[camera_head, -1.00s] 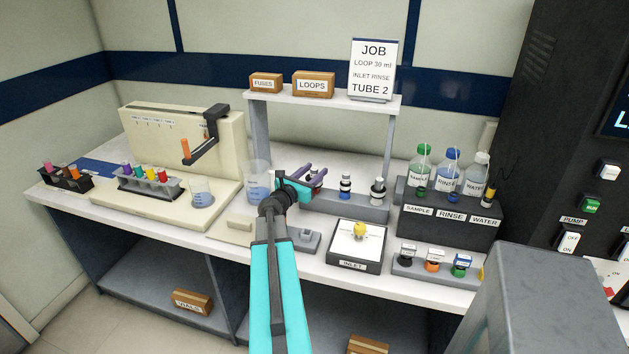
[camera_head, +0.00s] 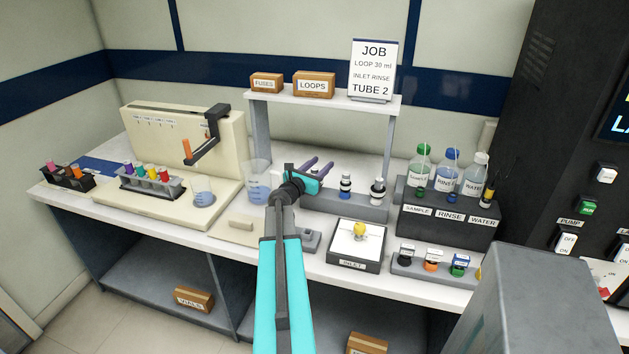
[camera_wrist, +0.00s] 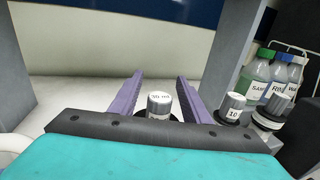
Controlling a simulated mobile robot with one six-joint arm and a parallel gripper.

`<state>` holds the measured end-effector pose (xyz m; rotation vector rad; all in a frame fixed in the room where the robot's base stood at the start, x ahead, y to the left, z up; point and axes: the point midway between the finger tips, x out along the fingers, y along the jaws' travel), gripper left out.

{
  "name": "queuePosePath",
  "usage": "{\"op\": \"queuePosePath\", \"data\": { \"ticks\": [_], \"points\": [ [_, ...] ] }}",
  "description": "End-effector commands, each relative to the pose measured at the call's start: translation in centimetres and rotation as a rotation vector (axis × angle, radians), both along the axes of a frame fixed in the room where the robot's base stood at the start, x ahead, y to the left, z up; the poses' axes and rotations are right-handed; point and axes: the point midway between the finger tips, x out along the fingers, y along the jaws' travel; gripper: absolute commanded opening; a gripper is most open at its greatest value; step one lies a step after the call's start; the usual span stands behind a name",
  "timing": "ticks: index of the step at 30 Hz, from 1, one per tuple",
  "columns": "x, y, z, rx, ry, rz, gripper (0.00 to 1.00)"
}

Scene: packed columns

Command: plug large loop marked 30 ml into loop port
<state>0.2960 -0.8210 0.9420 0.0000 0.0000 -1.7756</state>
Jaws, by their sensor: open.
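My gripper (camera_head: 319,167) is open at the grey rack under the shelf. In the wrist view its two purple fingers (camera_wrist: 160,80) stand apart, with a grey-capped loop marked 30 ml (camera_wrist: 159,104) between them. I see a gap on each side of the cap, and the loop's lower part is hidden by my gripper. A loop marked 10 (camera_wrist: 234,108) and a third capped loop (camera_wrist: 274,112) stand to its right. The head view shows two loops (camera_head: 346,187) in the rack (camera_head: 345,208); my gripper hides the 30 ml one there. I cannot tell which fitting is the loop port.
Shelf posts (camera_head: 387,150) flank the rack. A beaker (camera_head: 257,182) stands left of my gripper. The INLET box (camera_head: 345,262) and a row of coloured-cap fittings (camera_head: 432,265) lie in front. Labelled bottles (camera_head: 447,172) stand to the right.

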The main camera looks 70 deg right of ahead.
Motion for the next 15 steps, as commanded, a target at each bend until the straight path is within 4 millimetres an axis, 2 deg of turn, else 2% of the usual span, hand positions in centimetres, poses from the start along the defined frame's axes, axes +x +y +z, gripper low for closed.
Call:
{"op": "queuePosePath", "data": {
  "ticks": [5, 12, 13, 15],
  "points": [
    [-0.03, 0.00, 0.01, 0.000, 0.000, 0.000, 0.43],
    [-0.06, -0.02, 0.02, 0.000, 0.000, -0.001, 0.04],
    [-0.06, -0.02, 0.01, 0.000, 0.000, -0.001, 0.00],
    [-0.07, -0.03, 0.03, 0.000, 0.000, -0.001, 0.00]
  ]
}}
